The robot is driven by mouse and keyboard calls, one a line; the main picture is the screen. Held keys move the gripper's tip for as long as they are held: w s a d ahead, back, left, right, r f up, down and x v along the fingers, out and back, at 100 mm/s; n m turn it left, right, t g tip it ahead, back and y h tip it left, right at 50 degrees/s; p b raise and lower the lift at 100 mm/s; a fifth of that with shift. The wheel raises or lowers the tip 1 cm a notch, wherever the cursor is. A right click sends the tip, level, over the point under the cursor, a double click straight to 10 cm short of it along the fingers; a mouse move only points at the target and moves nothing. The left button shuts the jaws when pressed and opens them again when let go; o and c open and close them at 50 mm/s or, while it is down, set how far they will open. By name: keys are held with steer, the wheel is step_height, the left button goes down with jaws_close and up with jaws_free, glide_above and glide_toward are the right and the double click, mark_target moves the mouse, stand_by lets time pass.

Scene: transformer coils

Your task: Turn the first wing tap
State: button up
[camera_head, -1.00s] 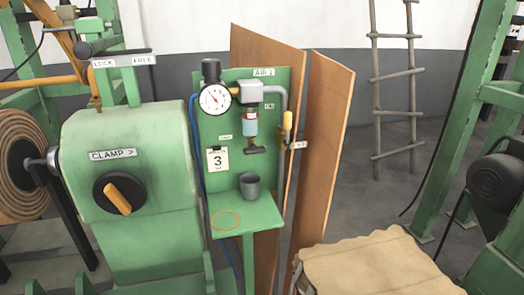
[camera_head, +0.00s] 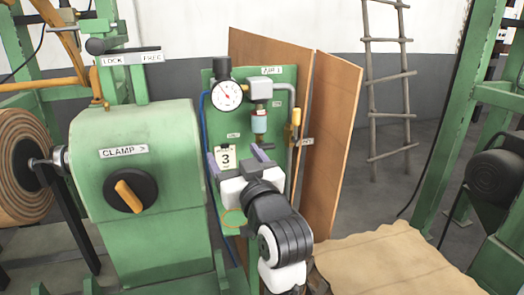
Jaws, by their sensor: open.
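The green AIR 1 panel (camera_head: 286,75) carries a round gauge, a filter with a pale blue bowl (camera_head: 260,123) and pipework. A small dark wing-shaped tap (camera_head: 265,146) sits directly below the bowl, partly covered by my gripper. I take it as the wing tap; no label names it. My gripper (camera_head: 224,153) is open, with two purple fingers pointing up and away in front of the panel. The right finger is just left of and below the tap. Contact with the panel cannot be told.
A yellow-handled valve (camera_head: 295,117) is right of the bowl. The gauge (camera_head: 227,95) is at upper left. The green clamp housing (camera_head: 150,235) with its orange knob (camera_head: 129,196) stands left. Brown boards (camera_head: 333,140) stand behind, right. The shelf cup is hidden behind my arm.

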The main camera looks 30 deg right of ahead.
steer(key=m+g+h, duration=0.2)
glide_toward(265, 147)
steer(key=p+x, duration=0.3)
steer(key=x, duration=0.6)
steer(key=shift+w+d, duration=0.1)
steer(key=shift+w, duration=0.1)
steer(key=c, duration=1)
